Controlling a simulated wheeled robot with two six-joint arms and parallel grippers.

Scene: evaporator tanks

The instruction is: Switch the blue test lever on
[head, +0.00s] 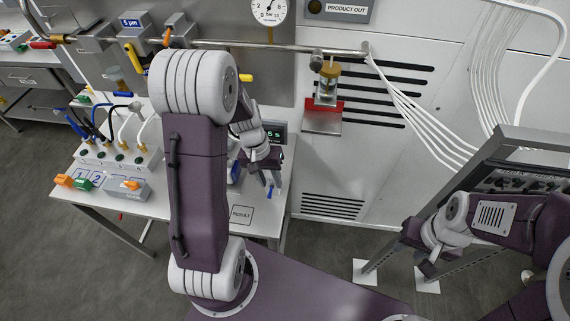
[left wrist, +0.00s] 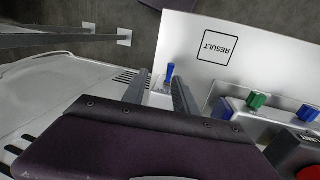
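A small blue lever (head: 270,190) sticks out at the right side of the white table, just below my left gripper (head: 262,168). In the left wrist view the blue lever (left wrist: 170,73) rises from a pale base and appears between the two grey fingers of my left gripper (left wrist: 162,90). The fingers are apart, with visible space on both sides of the lever. I cannot tell how deep the lever sits between them. My right arm's wrist (head: 445,228) is at the right, by a grey metal frame; its fingers are not clearly visible.
A square marked RESULT (head: 241,214) lies on the tabletop beside the lever. A box with blue and green knobs (left wrist: 256,101) and a red button (left wrist: 309,171) stands nearby. A display (head: 274,132) and a white cabinet (head: 340,175) are behind; my left arm hides part of the table.

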